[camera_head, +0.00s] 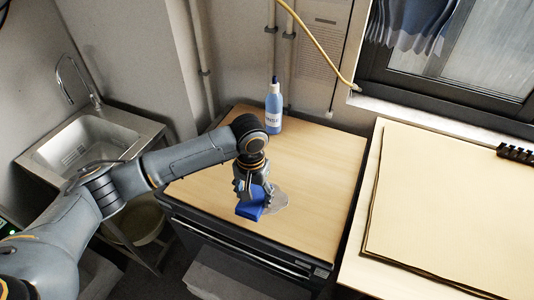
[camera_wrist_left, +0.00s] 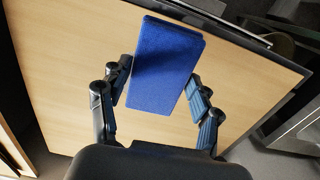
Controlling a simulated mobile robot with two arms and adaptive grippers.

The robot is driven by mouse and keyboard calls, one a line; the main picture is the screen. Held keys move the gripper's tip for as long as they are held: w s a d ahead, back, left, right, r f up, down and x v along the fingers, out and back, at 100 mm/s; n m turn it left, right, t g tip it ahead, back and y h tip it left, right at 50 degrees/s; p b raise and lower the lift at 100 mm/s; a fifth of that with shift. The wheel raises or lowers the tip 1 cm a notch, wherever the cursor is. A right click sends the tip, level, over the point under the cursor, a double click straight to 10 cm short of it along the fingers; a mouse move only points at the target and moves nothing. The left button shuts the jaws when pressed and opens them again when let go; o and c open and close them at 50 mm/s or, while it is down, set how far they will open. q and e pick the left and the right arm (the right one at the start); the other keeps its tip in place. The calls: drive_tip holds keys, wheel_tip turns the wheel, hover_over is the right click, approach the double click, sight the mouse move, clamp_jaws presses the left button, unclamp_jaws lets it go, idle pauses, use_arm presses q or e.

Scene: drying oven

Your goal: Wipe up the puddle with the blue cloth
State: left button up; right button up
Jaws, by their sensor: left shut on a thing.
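The blue cloth (camera_head: 252,207) is a folded, block-like piece, and it fills the space between the fingers in the left wrist view (camera_wrist_left: 165,65). My left gripper (camera_head: 252,187) is shut on the blue cloth, over the front part of the wooden top; it also shows in the left wrist view (camera_wrist_left: 158,98). The puddle (camera_head: 278,200) is a clear, faint patch on the wood, just right of the cloth in the head view. The cloth or gripper may hide part of it. I cannot tell whether the cloth touches the wood. My right gripper is not in view.
A blue rinse bottle (camera_head: 273,110) stands at the back of the wooden top (camera_head: 325,175). A sink (camera_head: 85,145) is on the left. A table with large tan sheets (camera_head: 450,200) is on the right, beyond a gap. The right half of the wooden top is clear.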

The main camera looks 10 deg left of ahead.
use_arm(q)
drive_tip(key=w+d+r+p, duration=0.1)
drive_tip(key=w+d+r, duration=0.1)
drive_tip(key=w+r, duration=0.35)
drive_tip(key=shift+m, duration=0.5)
drive_tip(key=f+b, duration=0.2)
drive_tip(key=b, duration=0.1)
drive_tip(key=f+b, duration=0.2)
drive_tip(key=b, duration=0.1)
drive_tip(key=shift+w+d+f, duration=0.2)
drive_tip(key=shift+f, duration=0.1)
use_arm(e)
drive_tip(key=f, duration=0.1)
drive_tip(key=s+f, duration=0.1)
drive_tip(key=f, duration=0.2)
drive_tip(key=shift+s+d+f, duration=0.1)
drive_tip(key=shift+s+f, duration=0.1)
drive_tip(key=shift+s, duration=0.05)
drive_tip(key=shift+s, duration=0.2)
